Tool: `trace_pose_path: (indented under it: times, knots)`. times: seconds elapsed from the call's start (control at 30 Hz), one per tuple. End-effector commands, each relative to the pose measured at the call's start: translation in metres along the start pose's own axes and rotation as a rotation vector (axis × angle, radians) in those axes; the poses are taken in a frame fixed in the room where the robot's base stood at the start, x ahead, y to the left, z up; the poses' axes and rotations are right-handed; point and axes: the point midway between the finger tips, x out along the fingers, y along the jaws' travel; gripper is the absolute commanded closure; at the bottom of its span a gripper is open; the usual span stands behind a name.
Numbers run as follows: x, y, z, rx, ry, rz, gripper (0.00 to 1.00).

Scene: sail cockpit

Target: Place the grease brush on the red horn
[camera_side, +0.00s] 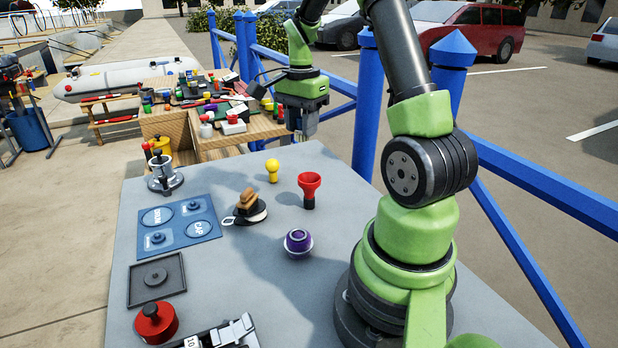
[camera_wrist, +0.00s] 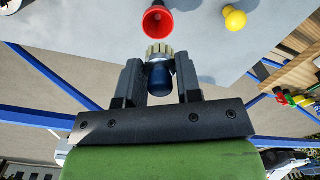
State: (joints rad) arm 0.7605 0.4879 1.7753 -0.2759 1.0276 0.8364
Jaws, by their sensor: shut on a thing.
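The red horn (camera_side: 310,183) stands upright on the grey table, its wide mouth up, on a dark base. It also shows at the top of the wrist view (camera_wrist: 157,22). My gripper (camera_side: 300,128) is raised over the table's far edge, behind the horn and apart from it. In the wrist view its fingers (camera_wrist: 159,78) are shut on the grease brush (camera_wrist: 159,82), which has a dark blue body and a pale bristled end. The bristled end points toward the horn in that picture. In the side view the brush is hard to make out among the fingers.
A yellow knob (camera_side: 272,168) stands left of the horn, and a purple round thing (camera_side: 298,242) sits nearer the camera. A black holder with a brown brush (camera_side: 250,207) and a blue panel (camera_side: 178,228) lie further left. Blue railing (camera_side: 365,110) runs behind the table.

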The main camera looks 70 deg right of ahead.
Motion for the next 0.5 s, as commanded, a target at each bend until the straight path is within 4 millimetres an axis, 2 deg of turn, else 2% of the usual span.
trace_pose_path:
  times: [0.03, 0.13, 0.4, 0.5]
  knots:
    - [-0.003, 0.003, -0.008, 0.043, 0.001, -0.003, 0.91]
    - [0.000, 0.006, -0.015, 0.089, -0.001, 0.001, 0.91]
    - [0.048, 0.008, -0.016, 0.099, -0.003, 0.005, 0.91]
    - [0.058, 0.007, -0.016, 0.099, -0.002, 0.002, 0.91]
